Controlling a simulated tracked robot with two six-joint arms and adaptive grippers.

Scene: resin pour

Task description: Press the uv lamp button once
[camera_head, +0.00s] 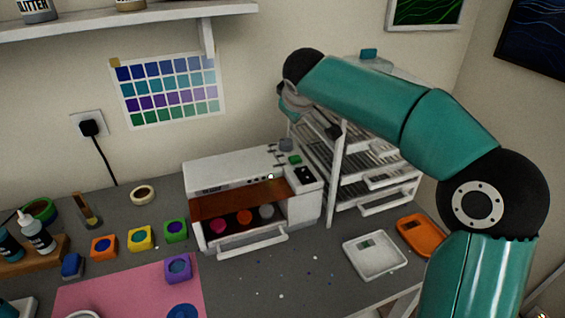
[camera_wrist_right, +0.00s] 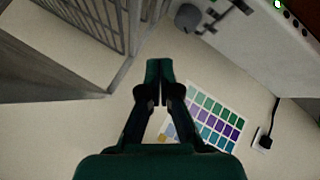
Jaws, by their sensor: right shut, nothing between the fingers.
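The uv lamp (camera_head: 240,162) is a white box with an orange front window, standing on the grey bench against the wall. Its right end carries a dark panel (camera_head: 303,175), a green button-like piece (camera_head: 295,159) and a grey round knob (camera_head: 286,145). A small green light (camera_head: 270,177) glows on its front. I cannot tell for sure which piece is the button. In the right wrist view the lamp (camera_wrist_right: 245,45) shows at the upper right, with the grey knob (camera_wrist_right: 188,17). My right gripper (camera_wrist_right: 159,66) is shut and empty, apart from the lamp in that picture. My left gripper is out of view.
A white wire rack (camera_head: 372,185) stands right of the lamp, close to my right arm. Several coloured cubes and a pink mat (camera_head: 125,288) are at the left.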

